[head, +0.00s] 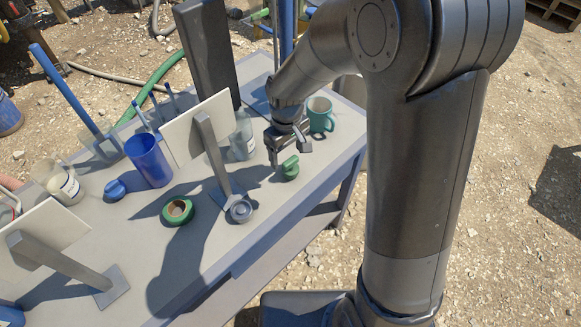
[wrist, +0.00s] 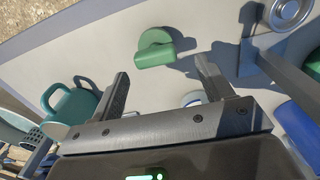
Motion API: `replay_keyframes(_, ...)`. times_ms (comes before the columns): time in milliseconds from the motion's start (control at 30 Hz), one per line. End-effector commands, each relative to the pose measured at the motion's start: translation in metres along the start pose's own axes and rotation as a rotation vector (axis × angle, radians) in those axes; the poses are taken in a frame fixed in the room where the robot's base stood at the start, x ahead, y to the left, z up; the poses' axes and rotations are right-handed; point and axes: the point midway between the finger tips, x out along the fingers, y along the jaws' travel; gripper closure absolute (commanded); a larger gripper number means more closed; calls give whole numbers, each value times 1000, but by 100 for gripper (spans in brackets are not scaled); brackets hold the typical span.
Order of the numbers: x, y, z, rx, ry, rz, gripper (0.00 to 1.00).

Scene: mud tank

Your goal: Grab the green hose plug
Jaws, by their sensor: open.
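The green hose plug (head: 290,167) stands on the light grey table top near its front edge, right of a grey round disc. It has a rounded grip on top, and it also shows in the wrist view (wrist: 155,47). My gripper (head: 279,158) hangs just left of and behind the plug in the head view. In the wrist view my gripper (wrist: 160,82) is open and empty, with its two fingers apart and the plug lying beyond the fingertips, between their lines. The plug appears apart from both fingers.
A teal mug (head: 320,115) stands close behind the plug. A green tape roll (head: 178,210), a grey round disc (head: 240,211), a blue cup (head: 149,160) and a clear bottle (head: 242,138) stand to the left. A white panel on a stand (head: 215,160) rises left of my gripper.

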Motion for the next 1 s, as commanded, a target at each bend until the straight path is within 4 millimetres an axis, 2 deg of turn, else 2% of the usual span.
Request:
replay_keyframes(267,36,3,11,0,-5,-2,27)
replay_keyframes(400,50,4,9,0,-2,-1,27)
replay_keyframes(667,53,4,9,1,1,1,27)
replay_keyframes(1000,52,4,9,1,1,0,53)
